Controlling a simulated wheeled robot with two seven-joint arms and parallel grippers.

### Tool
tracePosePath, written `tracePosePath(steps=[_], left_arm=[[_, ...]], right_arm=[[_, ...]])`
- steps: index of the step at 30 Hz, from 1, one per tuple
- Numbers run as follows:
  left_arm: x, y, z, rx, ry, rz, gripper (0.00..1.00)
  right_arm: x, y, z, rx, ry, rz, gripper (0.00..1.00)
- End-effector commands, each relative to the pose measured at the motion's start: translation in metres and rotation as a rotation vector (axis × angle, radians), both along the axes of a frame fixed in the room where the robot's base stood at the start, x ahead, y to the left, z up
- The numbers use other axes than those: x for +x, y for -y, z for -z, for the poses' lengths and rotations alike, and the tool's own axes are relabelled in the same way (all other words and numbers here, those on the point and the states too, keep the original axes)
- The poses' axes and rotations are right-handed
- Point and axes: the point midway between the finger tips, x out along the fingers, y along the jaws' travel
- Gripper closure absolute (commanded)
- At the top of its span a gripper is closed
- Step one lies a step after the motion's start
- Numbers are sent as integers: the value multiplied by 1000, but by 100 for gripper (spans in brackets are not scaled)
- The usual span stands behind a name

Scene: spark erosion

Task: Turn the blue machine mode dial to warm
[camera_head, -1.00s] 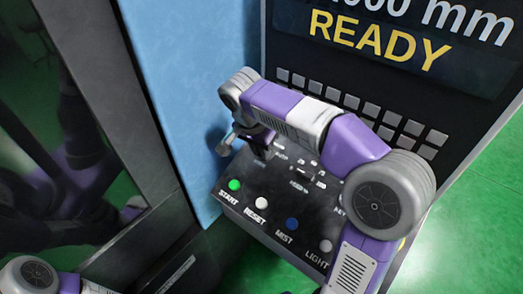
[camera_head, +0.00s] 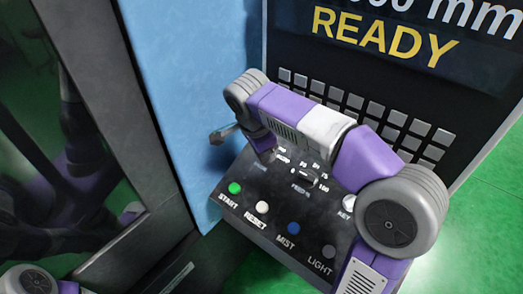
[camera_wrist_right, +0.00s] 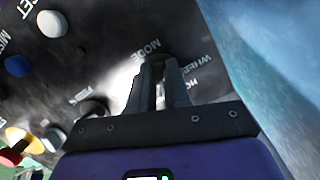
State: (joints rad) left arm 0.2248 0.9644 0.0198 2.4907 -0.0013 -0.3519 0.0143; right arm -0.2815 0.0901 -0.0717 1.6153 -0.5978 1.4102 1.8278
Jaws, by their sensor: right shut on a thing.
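The dark control panel (camera_head: 262,232) of the blue machine (camera_head: 182,82) fills the middle of the head view. My right arm reaches over it, and its wrist hangs down at the panel's upper left. In the right wrist view my right gripper (camera_wrist_right: 158,66) points at the panel beside the word MODE, with its fingers close together. It is shut on the mode dial, which the fingers almost wholly hide. The dial's pointer and setting cannot be read. My left gripper is not in view; only part of my left arm shows at the lower left.
A green START button (camera_head: 234,188), white RESET button (camera_head: 262,207), blue MIST button (camera_head: 293,228) and grey LIGHT button (camera_head: 328,251) line the front edge. A feed dial (camera_head: 307,180) is right of my wrist. A red-and-yellow button (camera_wrist_right: 14,150) shows in the wrist view.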

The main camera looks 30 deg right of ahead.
Motion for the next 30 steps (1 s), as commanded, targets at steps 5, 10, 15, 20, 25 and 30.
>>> tracePosePath(steps=[5, 10, 15, 20, 25, 30], left_arm=[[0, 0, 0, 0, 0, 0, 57], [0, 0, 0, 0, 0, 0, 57], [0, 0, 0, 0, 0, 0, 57], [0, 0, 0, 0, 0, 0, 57], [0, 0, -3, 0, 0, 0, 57], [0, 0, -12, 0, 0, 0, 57]], right_arm=[[0, 1, -1, -3, 3, 1, 100], [0, 1, -1, -2, 3, 0, 75], [0, 1, -1, -1, 2, 0, 57], [0, 0, 0, -1, 1, -1, 57], [-1, -2, -9, -1, 2, -1, 57], [-5, -8, -37, 0, 4, -2, 57]])
